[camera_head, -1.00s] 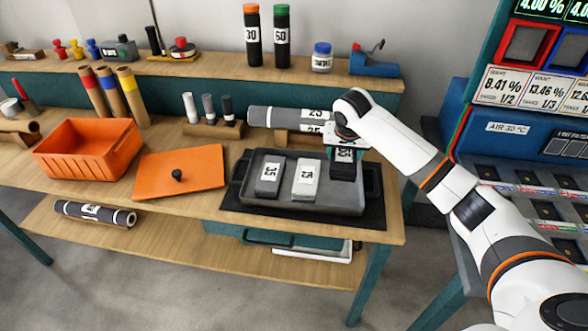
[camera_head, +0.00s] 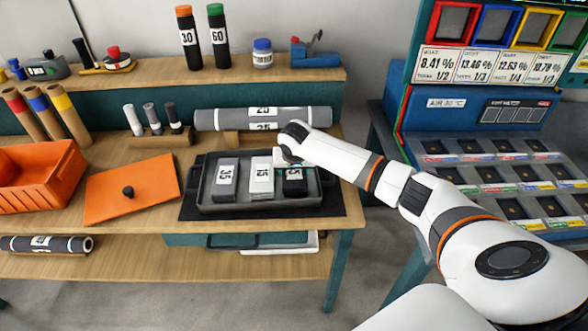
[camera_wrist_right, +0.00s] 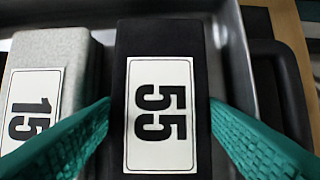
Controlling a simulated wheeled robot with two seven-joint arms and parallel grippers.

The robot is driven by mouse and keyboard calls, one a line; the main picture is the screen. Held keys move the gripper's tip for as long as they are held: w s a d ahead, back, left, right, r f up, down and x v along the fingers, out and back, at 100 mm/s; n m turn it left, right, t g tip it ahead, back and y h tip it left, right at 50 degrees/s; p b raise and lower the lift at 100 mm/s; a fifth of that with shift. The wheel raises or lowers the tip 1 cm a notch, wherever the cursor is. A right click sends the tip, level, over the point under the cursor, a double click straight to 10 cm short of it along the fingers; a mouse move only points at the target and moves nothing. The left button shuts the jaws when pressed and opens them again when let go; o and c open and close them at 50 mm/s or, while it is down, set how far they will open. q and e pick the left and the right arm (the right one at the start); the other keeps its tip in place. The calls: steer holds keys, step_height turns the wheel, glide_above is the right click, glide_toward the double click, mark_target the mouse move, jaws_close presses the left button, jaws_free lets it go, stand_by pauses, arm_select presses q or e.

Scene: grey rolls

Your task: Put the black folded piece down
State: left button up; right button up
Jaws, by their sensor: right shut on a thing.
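The black folded piece (camera_head: 295,187), labelled 55, is at the right end of the dark grey tray (camera_head: 235,207), right of the light piece. My right gripper (camera_head: 292,160) is above its far end, partly hidden by my own wrist. In the right wrist view the black piece (camera_wrist_right: 160,30) lies between the teal fingers (camera_wrist_right: 160,120), which are shut on it. The tray floor shows close beside it. Whether its underside fully rests there is hidden. My left gripper is not in view.
A light grey piece labelled 15 (camera_head: 262,176) and a dark grey piece labelled 35 (camera_head: 225,182) lie left in the tray. A long grey roll (camera_head: 215,119) lies behind. The tray's right handle (camera_wrist_right: 280,85) is close by.

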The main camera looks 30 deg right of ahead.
steer(key=o, duration=1.1)
steer(key=shift+c, duration=0.2)
steer(key=v, duration=1.2)
